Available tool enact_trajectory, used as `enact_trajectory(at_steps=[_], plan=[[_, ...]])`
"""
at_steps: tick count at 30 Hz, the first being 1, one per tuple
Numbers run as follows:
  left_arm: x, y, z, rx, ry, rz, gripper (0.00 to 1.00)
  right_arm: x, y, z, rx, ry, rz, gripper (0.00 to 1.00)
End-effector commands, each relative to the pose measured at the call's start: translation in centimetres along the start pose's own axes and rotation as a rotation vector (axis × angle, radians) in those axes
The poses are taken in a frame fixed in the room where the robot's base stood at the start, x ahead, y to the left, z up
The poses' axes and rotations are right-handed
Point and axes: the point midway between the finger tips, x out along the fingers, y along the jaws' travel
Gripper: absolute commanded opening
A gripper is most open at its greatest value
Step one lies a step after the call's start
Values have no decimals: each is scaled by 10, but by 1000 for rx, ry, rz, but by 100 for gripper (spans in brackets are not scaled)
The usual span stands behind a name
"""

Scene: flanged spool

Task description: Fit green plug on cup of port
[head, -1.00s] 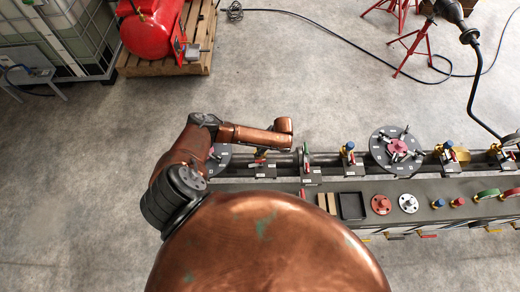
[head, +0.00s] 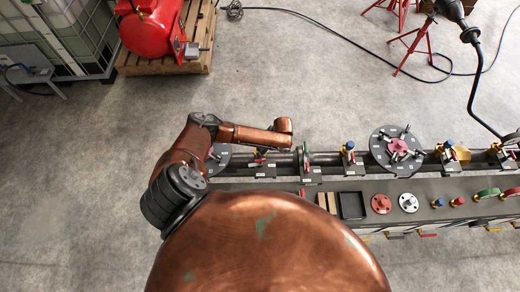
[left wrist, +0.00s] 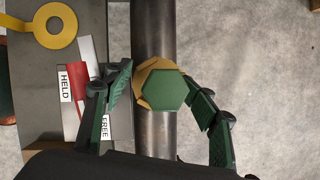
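In the left wrist view the green plug (left wrist: 171,92) shows as a hexagon face-on. It sits over a yellow brass hexagonal cup (left wrist: 146,78) on the dark pipe (left wrist: 153,35); the cup's edge shows past the plug at the upper left. I cannot tell how deep the plug sits. My left gripper (left wrist: 158,76) has its green-padded fingers spread on either side of the plug. The left finger stands apart from it; the right fingertip is close to its right edge, perhaps touching. In the head view my copper arm hides this gripper. My right gripper is not in view.
A yellow ring (left wrist: 55,26) and HELD and FREE labels lie left of the pipe in the wrist view.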

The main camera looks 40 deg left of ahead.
Motion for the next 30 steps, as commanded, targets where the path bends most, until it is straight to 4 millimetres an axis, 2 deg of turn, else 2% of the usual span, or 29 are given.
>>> enact_trajectory(at_steps=[5, 12, 18, 24, 30], plan=[[-18, -1, -1, 0, 4, -2, 51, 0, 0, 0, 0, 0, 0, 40], [-68, -1, 0, 1, 2, -3, 51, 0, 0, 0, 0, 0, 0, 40], [-103, -1, -1, 0, 2, -3, 51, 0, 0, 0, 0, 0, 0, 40], [-118, 0, -1, 0, 1, 0, 51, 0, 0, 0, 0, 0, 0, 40], [-120, 0, 0, 0, -1, 0, 51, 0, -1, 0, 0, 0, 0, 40]])
